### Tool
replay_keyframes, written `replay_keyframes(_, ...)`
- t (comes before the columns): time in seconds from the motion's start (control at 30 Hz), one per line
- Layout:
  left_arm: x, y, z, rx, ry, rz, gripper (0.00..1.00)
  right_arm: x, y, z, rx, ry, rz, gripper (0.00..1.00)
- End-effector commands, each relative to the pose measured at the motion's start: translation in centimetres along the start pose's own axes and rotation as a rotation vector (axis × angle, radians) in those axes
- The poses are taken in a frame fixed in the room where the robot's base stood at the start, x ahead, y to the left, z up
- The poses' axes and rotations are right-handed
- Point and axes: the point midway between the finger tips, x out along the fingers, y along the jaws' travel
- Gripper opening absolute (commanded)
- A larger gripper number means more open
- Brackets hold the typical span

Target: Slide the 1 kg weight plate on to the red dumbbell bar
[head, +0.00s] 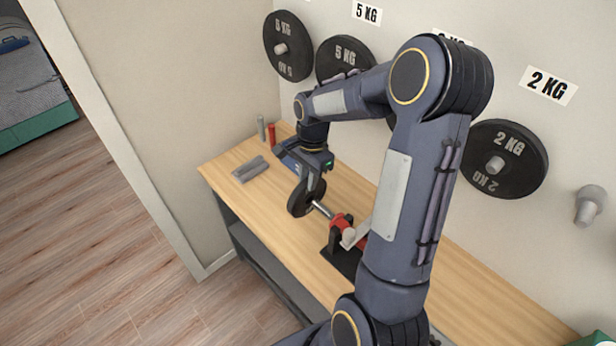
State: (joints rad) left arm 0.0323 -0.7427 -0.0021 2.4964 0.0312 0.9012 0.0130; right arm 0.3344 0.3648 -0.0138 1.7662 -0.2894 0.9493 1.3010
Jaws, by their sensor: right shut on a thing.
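A small dark weight plate (299,199) hangs on edge in my right gripper (316,183), which is shut on its upper part. The plate's marking cannot be read. The red dumbbell bar (340,221) lies in a dark stand (342,257) on the bench, with its silver end (322,209) pointing left towards the plate. That end meets the plate's face in the picture; I cannot tell whether it passes through the hole. My right forearm hides part of the bar and stand. My left gripper is not in view.
The wooden bench (270,213) runs along the wall. Grey cylinders (250,169) lie at its left end, near an upright red cylinder (271,135). Big 5 KG plates (287,62) and a 2 KG plate (520,180) hang on wall pegs. The bench front is clear.

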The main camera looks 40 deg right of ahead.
Motion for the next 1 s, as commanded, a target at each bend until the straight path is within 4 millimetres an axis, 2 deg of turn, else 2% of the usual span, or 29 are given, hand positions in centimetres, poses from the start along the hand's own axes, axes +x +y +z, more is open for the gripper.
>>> replay_keyframes(1.0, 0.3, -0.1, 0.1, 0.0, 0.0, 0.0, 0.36, 0.0, 2.2, 0.0, 0.001, 0.0, 0.0, 0.0)
